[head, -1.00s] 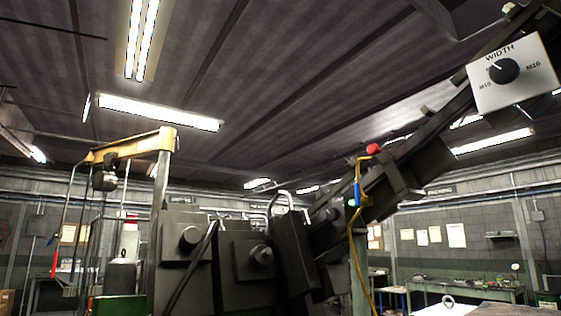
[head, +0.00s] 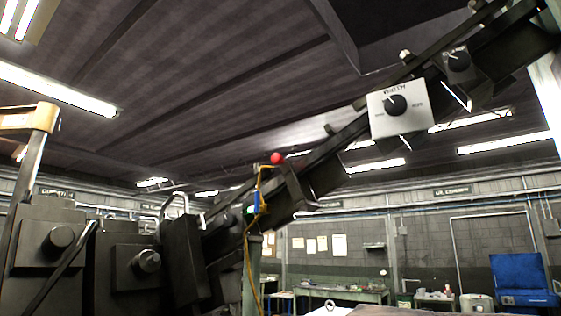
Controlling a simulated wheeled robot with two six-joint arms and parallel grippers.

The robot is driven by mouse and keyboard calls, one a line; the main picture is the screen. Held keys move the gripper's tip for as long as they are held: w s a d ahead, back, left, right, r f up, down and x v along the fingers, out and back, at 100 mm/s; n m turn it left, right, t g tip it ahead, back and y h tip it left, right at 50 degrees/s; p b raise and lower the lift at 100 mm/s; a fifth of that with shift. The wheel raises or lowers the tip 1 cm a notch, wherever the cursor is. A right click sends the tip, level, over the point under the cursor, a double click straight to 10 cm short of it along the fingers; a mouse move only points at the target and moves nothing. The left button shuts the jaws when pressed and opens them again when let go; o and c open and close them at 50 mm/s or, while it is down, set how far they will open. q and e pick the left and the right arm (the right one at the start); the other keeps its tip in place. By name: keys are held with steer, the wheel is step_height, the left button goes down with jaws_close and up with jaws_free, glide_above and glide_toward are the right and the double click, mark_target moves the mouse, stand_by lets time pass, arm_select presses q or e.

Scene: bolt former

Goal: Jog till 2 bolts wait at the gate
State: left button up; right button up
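The bolt former (head: 130,262) stands at the lower left with dark blocks and round bosses. An inclined dark feed rail (head: 335,150) climbs from it to the upper right. A white box with a black WIDTH knob (head: 397,105) is mounted on the rail. A second, dark box with a knob (head: 458,62) sits higher up. A red button or ball (head: 278,158) is near the lower rail, above a blue part (head: 256,202) with a yellow cable. I cannot make out any bolts or the gate. Neither gripper shows.
A workbench (head: 345,291) with small items runs along the back wall. A blue cabinet or case (head: 519,278) is at the lower right. A yellow hoist arm (head: 28,120) is at the left edge. A metal ring (head: 330,305) shows at the bottom.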

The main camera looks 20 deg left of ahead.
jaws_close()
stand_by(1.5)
